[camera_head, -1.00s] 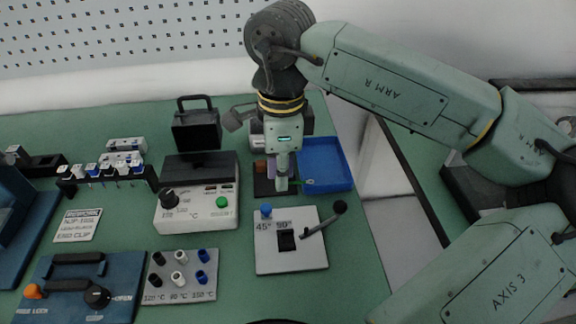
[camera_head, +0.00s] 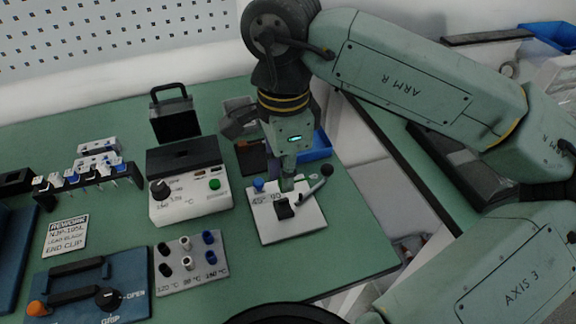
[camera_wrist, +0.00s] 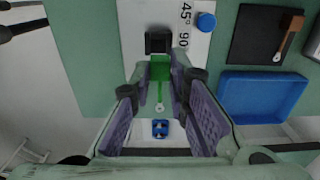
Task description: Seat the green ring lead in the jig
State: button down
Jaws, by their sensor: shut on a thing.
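The green ring lead shows in the wrist view as a green block (camera_wrist: 160,72) with a thin green wire and a small pale ring end. My gripper (camera_wrist: 160,66) is shut on the green block, between its purple pads. The jig is a white plate marked 45° and 90° (camera_head: 300,228), with a black block (camera_head: 284,209), a blue knob (camera_head: 258,184) and a lever with a black ball. In the head view my gripper is above the jig's back edge, behind the black block. The lead is mostly hidden there. In the wrist view the black block (camera_wrist: 158,41) is just beyond the fingertips.
A blue tray (camera_wrist: 262,97) and a dark pad (camera_wrist: 252,48) with a brown block lie behind the jig. A white control box (camera_head: 195,204) stands left of the jig, and a grey plate of coloured posts (camera_head: 217,277) is at front left. A small blue piece (camera_wrist: 160,128) shows below the ring.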

jog(key=shift+s+f, duration=0.1)
jog(key=shift+f+b, duration=1.05)
jog(key=shift+f, duration=0.9)
jog(key=shift+f+b, duration=1)
jog(key=shift+b, duration=1.2)
jog(key=c, duration=1.5)
grip_release()
jog(key=shift+o, duration=0.2)
jog(key=shift+r, duration=0.15)
notch_tip(320, 180, up, 12)
jog(key=shift+f, duration=0.1)
